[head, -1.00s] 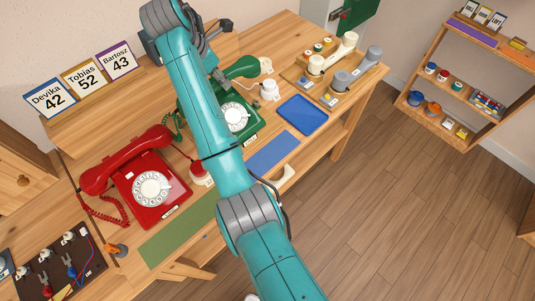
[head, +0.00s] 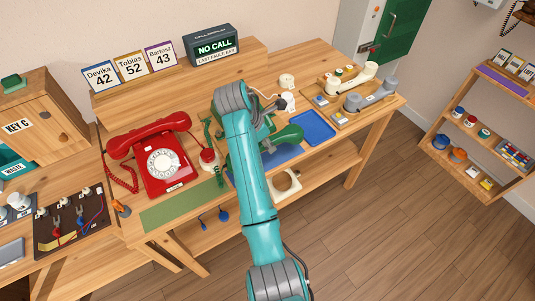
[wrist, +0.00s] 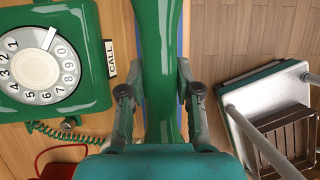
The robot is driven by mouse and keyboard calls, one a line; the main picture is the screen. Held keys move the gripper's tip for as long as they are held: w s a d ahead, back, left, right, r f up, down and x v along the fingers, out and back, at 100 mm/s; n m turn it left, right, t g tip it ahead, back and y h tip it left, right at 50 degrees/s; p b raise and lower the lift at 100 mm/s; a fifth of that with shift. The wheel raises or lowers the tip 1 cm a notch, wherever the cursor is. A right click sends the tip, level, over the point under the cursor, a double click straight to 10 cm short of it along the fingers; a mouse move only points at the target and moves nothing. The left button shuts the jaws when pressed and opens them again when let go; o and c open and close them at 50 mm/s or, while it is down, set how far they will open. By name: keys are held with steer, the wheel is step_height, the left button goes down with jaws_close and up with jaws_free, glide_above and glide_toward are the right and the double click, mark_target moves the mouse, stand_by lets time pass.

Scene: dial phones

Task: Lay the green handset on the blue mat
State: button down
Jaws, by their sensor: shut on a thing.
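The green handset (head: 289,135) is off its phone. My gripper (wrist: 159,92) is shut on its grip, with one finger on each side, in the wrist view. The handset (wrist: 160,50) runs lengthwise through that view. The flat blue mat (head: 284,155) lies in front of the green phone, partly hidden by my arm and the handset. Thin blue strips of it show beside the handset in the wrist view. I cannot tell whether handset and mat touch. The green phone (wrist: 90,75) with its dial is left of the handset in the wrist view; my arm mostly covers it in the head view.
A blue tray (head: 312,127) lies right of the mat. The red phone (head: 155,158), its handset on, stands left, behind a green mat (head: 178,208). A wooden board (head: 345,101) with cream and grey handsets is at the right. A coiled green cord (wrist: 65,132) hangs near the phone.

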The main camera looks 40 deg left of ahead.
steer(key=shift+a+f, duration=0.1)
steer(key=shift+f, duration=2.45)
steer(key=shift+f, duration=0.1)
steer(key=c, duration=0.8)
jaws_free()
